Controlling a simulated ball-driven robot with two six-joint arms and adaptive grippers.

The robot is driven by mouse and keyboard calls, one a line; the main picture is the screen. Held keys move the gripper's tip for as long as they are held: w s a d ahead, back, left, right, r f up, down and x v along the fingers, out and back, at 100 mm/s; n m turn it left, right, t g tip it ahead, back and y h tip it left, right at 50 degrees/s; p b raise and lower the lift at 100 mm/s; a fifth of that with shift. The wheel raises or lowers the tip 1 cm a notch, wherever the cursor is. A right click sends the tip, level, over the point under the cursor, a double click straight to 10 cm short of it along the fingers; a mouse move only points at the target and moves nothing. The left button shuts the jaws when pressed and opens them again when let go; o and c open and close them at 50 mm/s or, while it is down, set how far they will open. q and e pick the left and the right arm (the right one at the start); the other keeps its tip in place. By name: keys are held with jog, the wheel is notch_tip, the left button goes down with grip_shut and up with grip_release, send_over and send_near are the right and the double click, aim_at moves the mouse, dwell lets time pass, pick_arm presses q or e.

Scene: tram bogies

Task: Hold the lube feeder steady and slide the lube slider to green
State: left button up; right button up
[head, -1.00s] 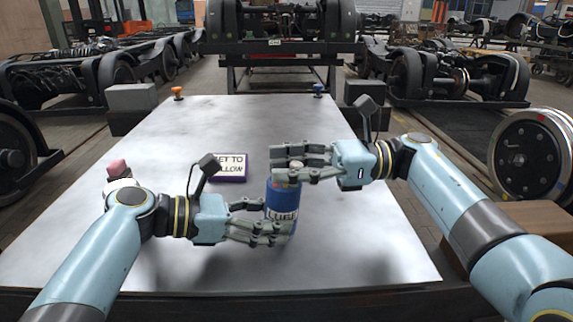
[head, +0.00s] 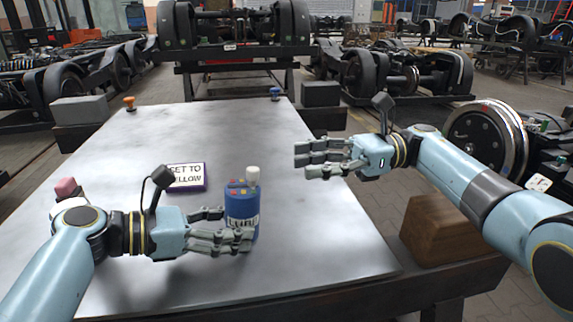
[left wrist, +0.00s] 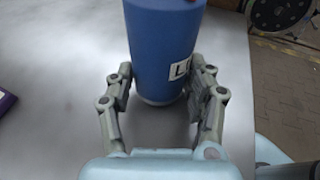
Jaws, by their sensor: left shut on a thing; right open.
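The lube feeder (head: 241,207) is a blue upright can with a white label, standing on the grey table. On its top are small coloured marks, red and yellow among them, and a white knob (head: 253,175), seemingly the lube slider, at the right side. I cannot tell which colour the knob is at. My left gripper (head: 231,226) is shut around the can's lower body; the left wrist view shows fingers on both sides of the blue can (left wrist: 163,50). My right gripper (head: 304,160) is open and empty, to the right of and apart from the feeder.
A sign (head: 187,176) with a purple edge, apparently reading "SET TO YELLOW", lies left of the feeder. An orange knob (head: 129,103) and a blue knob (head: 275,93) stand at the table's far edge. A brown wooden box (head: 437,230) is beyond the table's right edge.

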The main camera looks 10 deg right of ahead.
jog(key=shift+d, duration=0.3)
pick_arm(q)
jog(key=o, duration=0.9)
jog(key=shift+o, duration=0.2)
